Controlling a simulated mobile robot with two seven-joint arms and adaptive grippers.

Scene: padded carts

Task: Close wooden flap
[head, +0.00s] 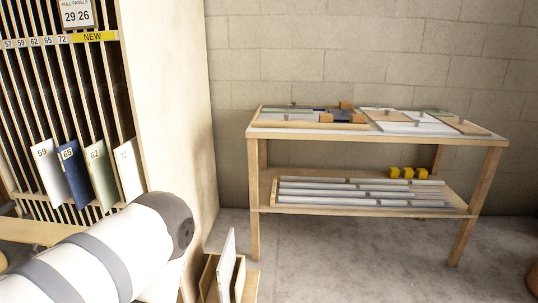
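No part is clearly recognisable as the wooden flap. A small wooden box (209,277) stands on the floor at the bottom centre, cut off by the frame edge, with a pale upright panel (227,262) in or against it. I cannot tell whether this panel is the flap. A tall pale wooden side panel (165,90) closes the right side of the slotted rack. My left arm, white with grey bands, reaches in from the lower left, in front of the rack. Neither gripper shows.
The slotted rack (57,120) at left holds several numbered panels. A wooden table (377,137) by the block wall carries flat panels and small wooden blocks. Its lower shelf (265,190) holds long grey-white pieces and yellow blocks (408,173). The floor in front is largely clear.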

